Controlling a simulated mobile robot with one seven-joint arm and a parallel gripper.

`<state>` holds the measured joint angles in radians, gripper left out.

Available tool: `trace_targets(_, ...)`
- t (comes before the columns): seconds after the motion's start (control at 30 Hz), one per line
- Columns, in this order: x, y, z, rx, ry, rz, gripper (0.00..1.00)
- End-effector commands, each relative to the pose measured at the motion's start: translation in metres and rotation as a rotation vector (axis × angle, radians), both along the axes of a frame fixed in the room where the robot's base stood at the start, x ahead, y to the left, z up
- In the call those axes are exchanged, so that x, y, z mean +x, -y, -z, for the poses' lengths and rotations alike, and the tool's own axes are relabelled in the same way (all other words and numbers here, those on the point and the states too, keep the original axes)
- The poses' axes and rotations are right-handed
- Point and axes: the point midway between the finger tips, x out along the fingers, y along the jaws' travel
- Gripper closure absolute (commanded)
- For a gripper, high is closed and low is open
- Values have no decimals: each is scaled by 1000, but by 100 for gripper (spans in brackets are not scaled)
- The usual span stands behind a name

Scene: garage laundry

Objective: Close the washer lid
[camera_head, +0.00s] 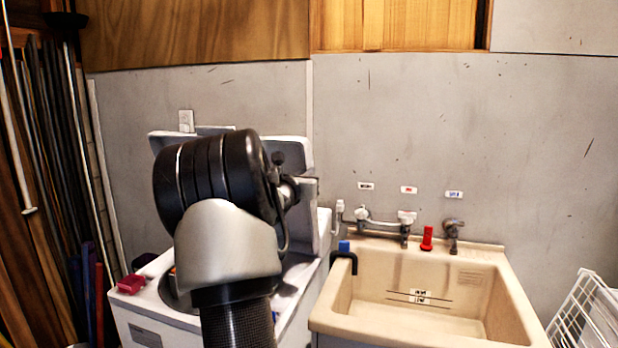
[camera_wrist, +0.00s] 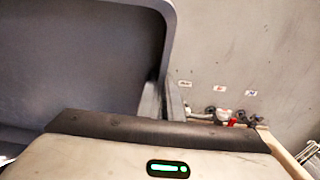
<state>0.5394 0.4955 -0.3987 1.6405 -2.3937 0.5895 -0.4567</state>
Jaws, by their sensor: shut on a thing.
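The washer (camera_head: 150,325) stands at the left of the head view, beside a beige sink. Its grey lid (camera_head: 296,152) is open and stands up at the back against the wall, largely covered by my arm. In the wrist view the lid (camera_wrist: 85,70) fills the left side as a large dark grey panel with a lighter rounded rim. My gripper (camera_wrist: 160,100) is at the lid's right side edge, shut on it; the exact contact at the fingertips is hard to make out. In the head view my arm hides most of the gripper.
The beige sink (camera_head: 330,318) with taps (camera_head: 380,222) on its back edge is close at the right of the washer. A red object (camera_head: 132,284) lies on the washer's front left rim. A white wire rack (camera_head: 590,310) stands at the far right. Long poles lean at the left.

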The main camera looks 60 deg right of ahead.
Motion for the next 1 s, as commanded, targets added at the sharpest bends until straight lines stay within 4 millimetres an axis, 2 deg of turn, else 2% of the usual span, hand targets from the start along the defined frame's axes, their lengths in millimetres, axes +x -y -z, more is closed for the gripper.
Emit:
trace_targets(0.07,0,-2,-3,-5,4,0,100)
trace_targets(1.0,-18,-68,27,-2,3,-2,100)
